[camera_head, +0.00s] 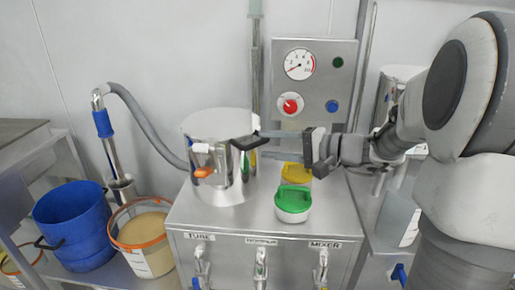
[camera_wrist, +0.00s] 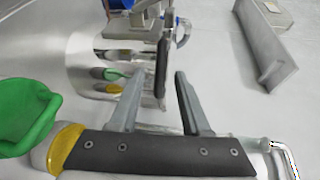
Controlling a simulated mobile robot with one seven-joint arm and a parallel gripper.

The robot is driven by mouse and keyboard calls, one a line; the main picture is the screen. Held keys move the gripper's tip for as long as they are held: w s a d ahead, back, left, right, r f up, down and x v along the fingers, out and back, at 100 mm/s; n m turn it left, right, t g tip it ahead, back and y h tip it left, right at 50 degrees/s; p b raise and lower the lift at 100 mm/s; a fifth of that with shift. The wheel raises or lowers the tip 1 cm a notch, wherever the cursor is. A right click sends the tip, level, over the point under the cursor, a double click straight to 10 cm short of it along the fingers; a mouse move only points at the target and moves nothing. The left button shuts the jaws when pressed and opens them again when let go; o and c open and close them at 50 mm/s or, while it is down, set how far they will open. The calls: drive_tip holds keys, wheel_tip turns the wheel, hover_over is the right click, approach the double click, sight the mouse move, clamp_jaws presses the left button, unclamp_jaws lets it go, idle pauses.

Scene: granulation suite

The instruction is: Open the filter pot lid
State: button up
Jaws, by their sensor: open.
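The filter pot (camera_head: 221,165) is a shiny steel cylinder on the steel cabinet top, with its lid (camera_head: 215,121) on it and looking shut. A black handle (camera_head: 248,142) sticks out at its upper right side, and an orange-tipped latch (camera_head: 203,172) is on its front. My gripper (camera_head: 262,145) reaches in from the right, open and empty, with its fingertips close to the black handle. In the wrist view the dark handle bar (camera_wrist: 162,68) shows between my open fingertips (camera_wrist: 160,76). Whether they touch it, I cannot tell. The pot (camera_wrist: 82,62) shows behind at the left.
A green-lidded jar (camera_head: 293,204) and a yellow-lidded one (camera_head: 296,173) stand below my gripper. A gauge panel (camera_head: 313,80) rises behind. A grey hose (camera_head: 150,120), a blue bucket (camera_head: 75,225) and an orange-rimmed tub (camera_head: 143,238) are at the left.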

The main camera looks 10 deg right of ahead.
sight(260, 144)
drive_tip(key=shift+x, duration=1.9)
clamp_jaws()
